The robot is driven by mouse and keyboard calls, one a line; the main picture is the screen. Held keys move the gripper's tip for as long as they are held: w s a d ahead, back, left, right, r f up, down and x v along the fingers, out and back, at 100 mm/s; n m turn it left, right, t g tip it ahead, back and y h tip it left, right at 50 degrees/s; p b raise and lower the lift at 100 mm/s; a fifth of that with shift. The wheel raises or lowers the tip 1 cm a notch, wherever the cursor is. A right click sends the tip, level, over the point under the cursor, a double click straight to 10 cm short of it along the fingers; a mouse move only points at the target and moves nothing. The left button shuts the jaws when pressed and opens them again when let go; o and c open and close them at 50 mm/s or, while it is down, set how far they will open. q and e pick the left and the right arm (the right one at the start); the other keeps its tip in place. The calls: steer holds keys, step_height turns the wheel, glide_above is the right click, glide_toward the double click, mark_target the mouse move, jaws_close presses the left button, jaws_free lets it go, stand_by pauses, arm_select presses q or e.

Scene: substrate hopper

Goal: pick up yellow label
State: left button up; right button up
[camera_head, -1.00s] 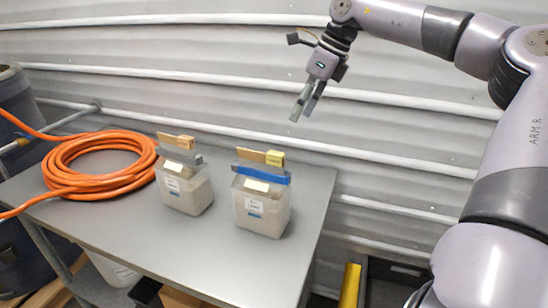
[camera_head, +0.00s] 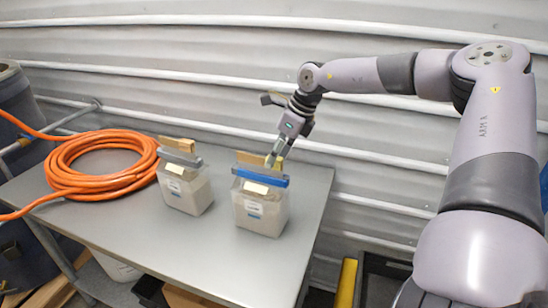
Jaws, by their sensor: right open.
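Two clear bins of pale substrate stand on the grey table: the right bin (camera_head: 261,215) with a blue bar (camera_head: 260,178) across its top, and the left bin (camera_head: 186,192) with a grey bar (camera_head: 180,157). A wooden block (camera_head: 247,157) sits above the blue bar. The yellow label (camera_head: 284,151) at its right end is mostly hidden by the fingers of my right gripper (camera_head: 272,160). That gripper is open, pointing down at the label; I cannot tell whether it touches. A pale yellow tag (camera_head: 257,188) lies below the blue bar. My left gripper is not seen.
A coiled orange hose (camera_head: 85,185) lies on the left of the table (camera_head: 170,250). The table front is clear. A corrugated wall (camera_head: 200,75) rises behind. A yellow object (camera_head: 346,284) and a dark crate stand beyond the table's right edge.

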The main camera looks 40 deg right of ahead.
steer(key=shift+f, duration=0.1)
steer(key=shift+c, duration=0.6)
steer(key=c, duration=0.7)
steer(key=shift+r+p, duration=2.55)
steer(key=shift+r, duration=10.95)
